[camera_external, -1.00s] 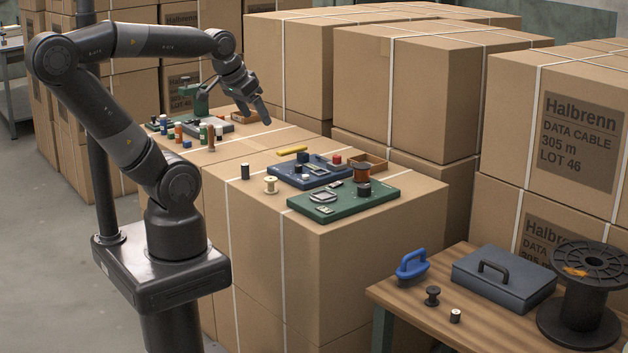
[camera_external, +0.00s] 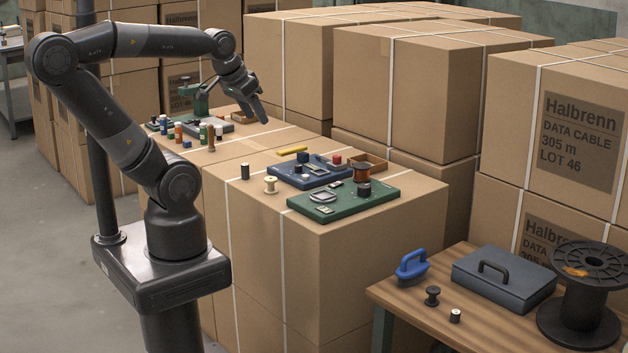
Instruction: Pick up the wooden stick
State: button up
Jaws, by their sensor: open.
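A slim brown upright piece (camera_external: 211,138) stands on the near edge of the far group of items on the cartons; it looks like the wooden stick, but it is too small to be sure. My gripper (camera_external: 254,116) is open, tilted downward, above the back of the carton tops. It is to the right of the brown piece and higher in the picture, apart from it. Nothing shows between its fingers.
Several small spools and a green stand (camera_external: 197,100) are left of my gripper. Nearer are a yellow bar (camera_external: 292,150), a blue board (camera_external: 285,177), a green board (camera_external: 372,205) and a wooden tray (camera_external: 375,167). Tall cartons (camera_external: 290,65) rise behind. Bare carton top lies between the groups.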

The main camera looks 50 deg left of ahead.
jog(key=w+a+r+n+y, duration=0.1)
jog(key=w+a+r+n, duration=0.25)
jog(key=w+a, duration=0.95)
jog(key=w+a+f+n+g+y, duration=0.1)
jog(key=w+a+f+n, duration=0.1)
jog(key=w+a, duration=1.1)
jog(key=n+g+y, duration=0.1)
jog(key=n+g, duration=0.1)
jog(key=n, duration=0.3)
send_near(210, 134)
jog(key=w+f, duration=0.1)
jog(key=w, duration=0.1)
jog(key=x, duration=0.5)
jog(key=shift+s+a+f, duration=0.15)
jog(key=shift+s+f, duration=0.1)
jog(key=shift+s, duration=0.1)
jog(key=x, duration=0.4)
jog(key=shift+s+a+f, duration=0.2)
jog(key=shift+s+f, duration=0.1)
jog(key=shift+s, duration=0.05)
jog(key=shift+w+a+f+y, duration=0.1)
jog(key=shift+f+y, duration=0.05)
jog(key=shift+f, duration=0.2)
jog(key=shift+w+a+f+y, duration=0.1)
jog(key=shift+a+f+y, duration=0.05)
jog(key=shift+f, duration=0.15)
